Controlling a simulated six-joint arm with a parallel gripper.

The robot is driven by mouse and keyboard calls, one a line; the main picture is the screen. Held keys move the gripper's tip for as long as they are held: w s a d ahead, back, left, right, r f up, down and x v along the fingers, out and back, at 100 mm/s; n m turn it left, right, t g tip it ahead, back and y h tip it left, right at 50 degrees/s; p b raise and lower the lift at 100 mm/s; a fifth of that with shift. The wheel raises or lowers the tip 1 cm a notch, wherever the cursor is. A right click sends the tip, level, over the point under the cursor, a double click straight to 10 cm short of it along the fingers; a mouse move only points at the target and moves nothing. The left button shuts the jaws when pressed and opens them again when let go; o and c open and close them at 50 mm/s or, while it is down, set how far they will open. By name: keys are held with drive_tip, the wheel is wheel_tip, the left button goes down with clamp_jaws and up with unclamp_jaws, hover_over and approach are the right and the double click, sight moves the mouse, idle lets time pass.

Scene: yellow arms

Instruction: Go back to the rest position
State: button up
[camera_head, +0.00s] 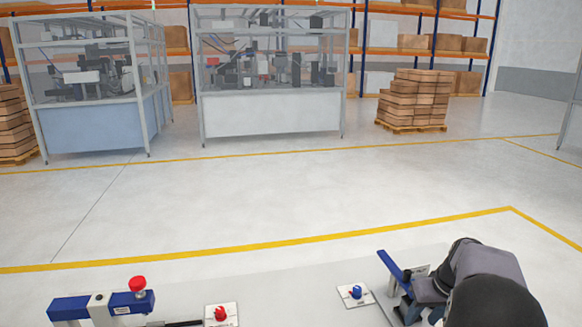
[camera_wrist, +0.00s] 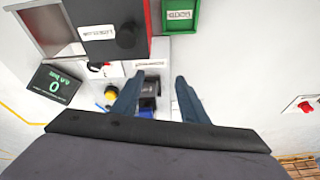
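My gripper (camera_wrist: 158,80) shows in the wrist view with its two dark blue fingers spread apart. Nothing is visibly held between them. A small black and blue part (camera_wrist: 149,92) appears in the gap beyond the fingers; I cannot tell how far away it is. In the head view, the dark, rounded end of my arm (camera_head: 490,290) is at the bottom right, beside a blue lever (camera_head: 393,265). The fingertips cannot be made out clearly there.
The head view shows a blue fixture with a red button (camera_head: 137,284), a red knob (camera_head: 220,314) and a blue knob (camera_head: 355,293). The wrist view shows a red-black box (camera_wrist: 115,30), a green box (camera_wrist: 180,14), a display (camera_wrist: 55,87) and a yellow button (camera_wrist: 111,93).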

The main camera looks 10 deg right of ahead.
drive_tip(key=s+a, duration=0.3)
drive_tip(key=a, duration=0.5)
drive_tip(key=s+a+f+n+g, duration=0.1)
drive_tip(key=s+a, duration=0.2)
drive_tip(key=a, duration=0.5)
drive_tip(key=s+a+f+g, duration=0.1)
drive_tip(key=s+a, duration=0.2)
drive_tip(key=a, duration=0.5)
drive_tip(key=shift+s+a+f+n+y+p, duration=0.25)
drive_tip(key=shift+s+a+n+y+p, duration=0.05)
drive_tip(key=shift+s+a+n+p, duration=0.1)
drive_tip(key=shift+n+g, duration=0.3)
drive_tip(key=shift+g, duration=0.4)
drive_tip(key=s+a, duration=0.1)
drive_tip(key=s, duration=0.1)
drive_tip(key=s+a+f, duration=0.1)
drive_tip(key=s+a, duration=0.1)
drive_tip(key=s, duration=0.1)
drive_tip(key=s+a+f, duration=0.1)
drive_tip(key=s+a, duration=0.1)
drive_tip(key=s, duration=0.1)
drive_tip(key=shift+w, duration=0.1)
